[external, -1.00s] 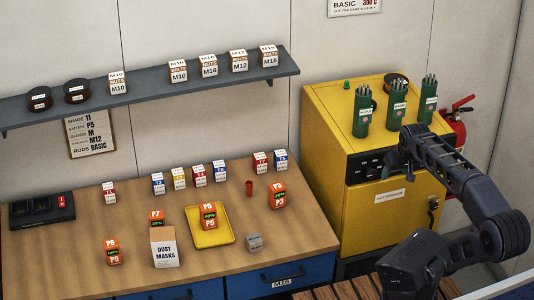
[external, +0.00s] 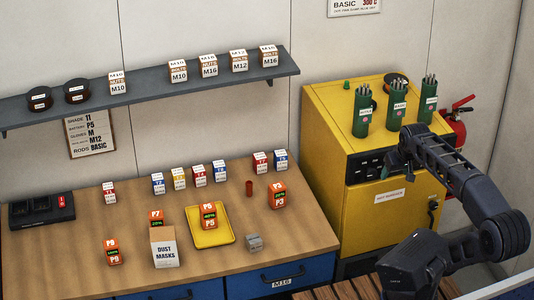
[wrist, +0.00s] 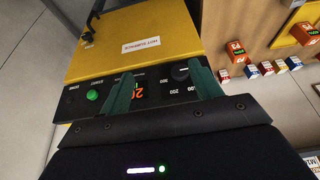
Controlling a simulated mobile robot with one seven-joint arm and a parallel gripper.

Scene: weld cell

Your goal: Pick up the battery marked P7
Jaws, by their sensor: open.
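The battery marked P7 (external: 156,217) is orange and stands on the wooden workbench in the external view. The white and brown dust masks box (external: 165,247) stands in front of it and hides its lower part. I cannot make it out in the wrist view. My gripper (wrist: 162,72) is open and empty, its two green fingers in front of the yellow oven's control panel (wrist: 150,92). It is well to the right of the battery and apart from it. In the external view the gripper is hard to make out at the arm's end.
Other orange batteries stand on the bench: P6 (external: 112,251) at the front left, P5 (external: 209,217) on a yellow tray (external: 226,238), P3 (external: 278,196) at the right. A charger (external: 42,210) lies at the far left. The yellow oven (external: 325,140) stands between bench and arm.

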